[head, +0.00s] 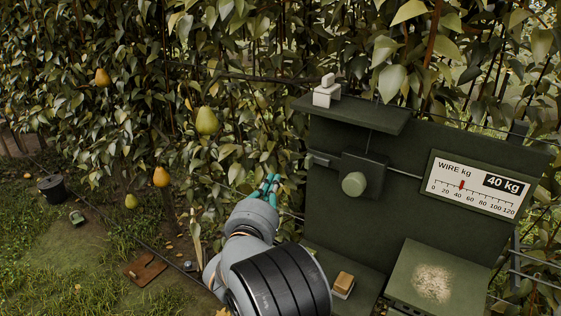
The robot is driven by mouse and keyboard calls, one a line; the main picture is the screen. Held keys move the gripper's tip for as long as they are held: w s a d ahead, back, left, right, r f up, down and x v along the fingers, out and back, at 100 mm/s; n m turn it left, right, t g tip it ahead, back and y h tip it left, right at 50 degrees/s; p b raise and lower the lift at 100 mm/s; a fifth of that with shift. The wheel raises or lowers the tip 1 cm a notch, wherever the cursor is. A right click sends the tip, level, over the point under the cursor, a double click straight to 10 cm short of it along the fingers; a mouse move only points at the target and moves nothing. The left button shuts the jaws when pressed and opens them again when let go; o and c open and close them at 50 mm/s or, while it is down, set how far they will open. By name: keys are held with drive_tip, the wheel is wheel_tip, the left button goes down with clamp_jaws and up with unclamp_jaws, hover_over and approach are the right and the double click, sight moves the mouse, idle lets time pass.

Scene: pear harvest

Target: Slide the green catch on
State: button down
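A dark green panel stands at the right of the head view. A dark block on it carries a pale green round knob (354,184), which may be the green catch; I cannot tell whether it is on. My gripper (269,184) has teal fingers and is left of the panel, in front of the leaves. It is apart from the knob in the picture. The fingers are small and seen from behind, so their opening is unclear. I see nothing held between them.
A brush-like block (343,284) lies below. Pears (207,121) hang among dense leaves at left.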

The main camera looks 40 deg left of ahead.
sight(315, 162)
drive_tip(key=w+p, duration=0.7)
drive_tip(key=w, duration=0.2)
drive_tip(key=shift+w, duration=0.25)
idle(0.5)
